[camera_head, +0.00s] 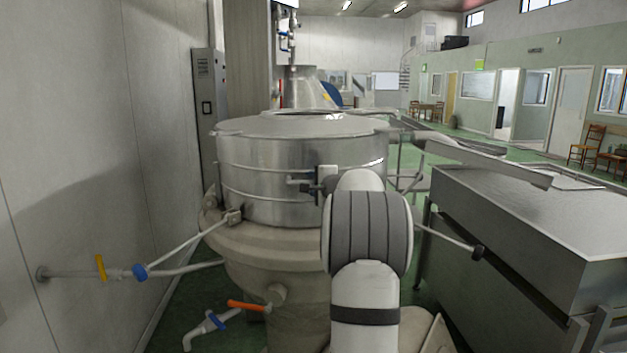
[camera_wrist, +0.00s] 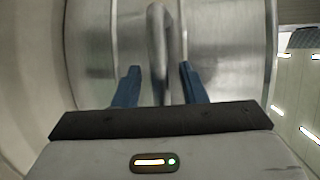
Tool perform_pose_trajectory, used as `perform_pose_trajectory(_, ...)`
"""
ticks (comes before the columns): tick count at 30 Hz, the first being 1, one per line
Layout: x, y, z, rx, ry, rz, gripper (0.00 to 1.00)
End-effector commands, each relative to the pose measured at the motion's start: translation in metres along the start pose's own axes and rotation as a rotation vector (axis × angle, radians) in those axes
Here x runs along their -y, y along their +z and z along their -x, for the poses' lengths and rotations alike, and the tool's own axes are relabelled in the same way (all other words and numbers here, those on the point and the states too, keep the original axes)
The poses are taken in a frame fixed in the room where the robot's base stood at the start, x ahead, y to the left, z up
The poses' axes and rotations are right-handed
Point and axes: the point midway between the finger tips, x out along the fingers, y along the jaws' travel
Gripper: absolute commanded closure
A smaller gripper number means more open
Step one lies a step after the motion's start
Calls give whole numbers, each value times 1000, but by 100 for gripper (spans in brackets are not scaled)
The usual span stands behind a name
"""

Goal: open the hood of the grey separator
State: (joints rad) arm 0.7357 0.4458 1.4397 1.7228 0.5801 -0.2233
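The grey separator's hood (camera_head: 265,165) is a steel drum with a shallow conical top. In the head view it sits level and down on the beige base (camera_head: 265,245). My arm covers part of its right front. In the wrist view a steel bar handle (camera_wrist: 157,45) stands out from the hood's curved wall (camera_wrist: 215,45). My gripper (camera_wrist: 159,84) is open, with one blue finger on each side of the handle. A gap shows on the left; contact on the right cannot be told. In the head view the gripper is mostly hidden behind my arm.
A pipe with a yellow-handled valve (camera_head: 101,267) runs from the left wall to the separator. An orange-handled valve (camera_head: 247,305) sits low in front. A steel tank (camera_head: 540,225) stands close on the right. Green floor lies open further back.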

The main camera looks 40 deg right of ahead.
Motion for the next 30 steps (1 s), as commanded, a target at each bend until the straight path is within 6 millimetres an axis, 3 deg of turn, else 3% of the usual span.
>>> perform_pose_trajectory(10, 0, 1, -5, 1, 0, 0, 63)
perform_pose_trajectory(24, -1, 1, -5, 2, 1, 0, 100)
perform_pose_trajectory(30, -1, 2, -5, 2, 1, 0, 100)
